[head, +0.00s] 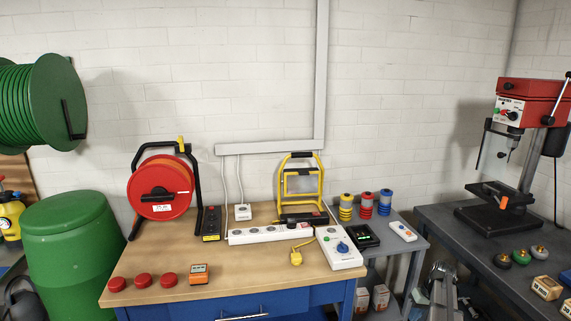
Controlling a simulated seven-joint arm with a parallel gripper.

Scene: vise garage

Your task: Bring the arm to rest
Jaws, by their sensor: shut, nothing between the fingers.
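No part is clearly recognisable as a red latch. Three red round caps (143,280) lie in a row at the front left of the wooden workbench (230,262). A white control box (341,248) with a blue round knob and a green button sits at the bench's right end. A white power strip (270,234) lies behind it to the left. A red drill press (531,104) with small coloured buttons on its front stands at the right.
A red cable reel (161,186), a yellow work lamp (299,193) and a dark box (211,223) stand at the back of the bench. An orange meter (199,274) and a yellow plug (296,257) lie in front. The bench's front middle is clear. A grey metal object (441,285) stands between the tables.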

